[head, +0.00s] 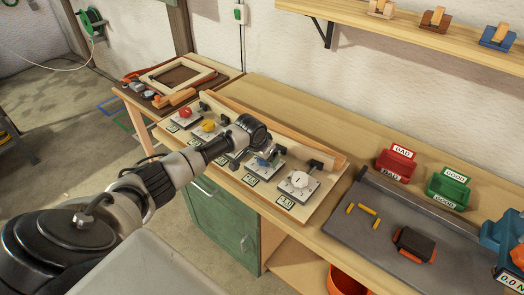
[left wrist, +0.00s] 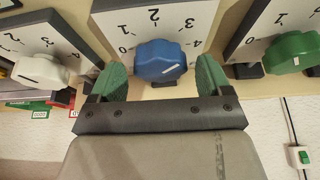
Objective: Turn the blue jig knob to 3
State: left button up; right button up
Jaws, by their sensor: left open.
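The blue jig knob (left wrist: 160,60) sits on a white dial plate (left wrist: 165,20) marked 0 to 4. A short white line shows on the knob's lower right face in the left wrist view; I cannot tell which number it reads. My left gripper (left wrist: 158,78) is open, with one green-padded finger on each side of the knob and small gaps to it. In the head view the left gripper (head: 263,158) reaches down over the blue knob and hides most of it. My right gripper is not in view.
A white knob (head: 299,180) stands just right of the blue one. A green knob (left wrist: 293,53) is its other neighbour. Yellow (head: 208,125) and red (head: 185,113) knobs stand farther left. A wooden lath (head: 270,130) runs behind the row. A grey tray (head: 400,215) lies right.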

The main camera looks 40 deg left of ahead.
pick_arm(q)
jog(key=b+v, duration=0.1)
jog(key=v, duration=0.9)
jog(key=shift+r, duration=0.3)
